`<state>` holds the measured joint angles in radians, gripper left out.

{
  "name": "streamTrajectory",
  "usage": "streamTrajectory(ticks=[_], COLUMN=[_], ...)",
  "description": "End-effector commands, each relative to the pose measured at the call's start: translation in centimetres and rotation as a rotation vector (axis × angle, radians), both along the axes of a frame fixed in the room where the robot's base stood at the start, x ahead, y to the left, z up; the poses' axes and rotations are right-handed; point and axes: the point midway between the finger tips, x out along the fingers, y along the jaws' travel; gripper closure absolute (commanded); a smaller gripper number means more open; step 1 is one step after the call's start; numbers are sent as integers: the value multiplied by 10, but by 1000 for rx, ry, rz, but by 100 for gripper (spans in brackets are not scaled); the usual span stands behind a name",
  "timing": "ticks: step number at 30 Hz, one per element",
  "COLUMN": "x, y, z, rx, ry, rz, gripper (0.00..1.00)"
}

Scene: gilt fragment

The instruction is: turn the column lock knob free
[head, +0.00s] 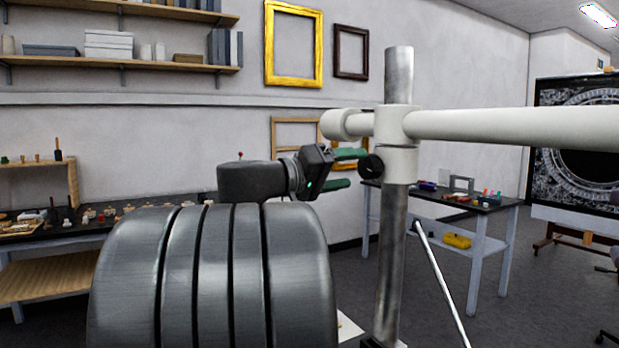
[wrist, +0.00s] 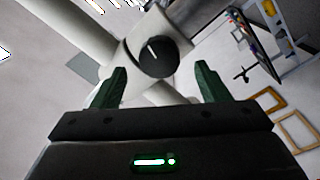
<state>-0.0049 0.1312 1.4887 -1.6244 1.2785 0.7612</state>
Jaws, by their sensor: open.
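The column lock knob (wrist: 158,57) is a round black knob with a white mark line, on the white collar (head: 399,145) around the grey metal column (head: 393,255). In the head view the knob (head: 371,165) sits on the collar's left side. My gripper (head: 346,169) is left of the knob, its green fingers pointing at it. In the wrist view my gripper (wrist: 159,85) is open and empty. The knob lies between and beyond the two fingertips, apart from both. In the wrist view the white mark tilts slightly from vertical.
A white horizontal boom (head: 510,124) runs right from the collar, with a short stub to the left above my gripper. A thin metal rod (head: 441,268) slants beside the column. A tool table (head: 480,208) stands behind at right. A workbench (head: 60,235) is at left.

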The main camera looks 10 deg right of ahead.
Motion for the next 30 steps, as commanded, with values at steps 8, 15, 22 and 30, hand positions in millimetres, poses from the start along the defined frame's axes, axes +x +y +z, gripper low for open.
streamTrajectory(ticks=[8,15,22,30], x=[-14,-24,-29,-29], y=[50,81,92,93], z=[-3,-4,-4,-4], rx=[-1,0,0,0], ry=[1,1,1,2], rz=[6,4,0,-1], gripper=[32,32,32,32])
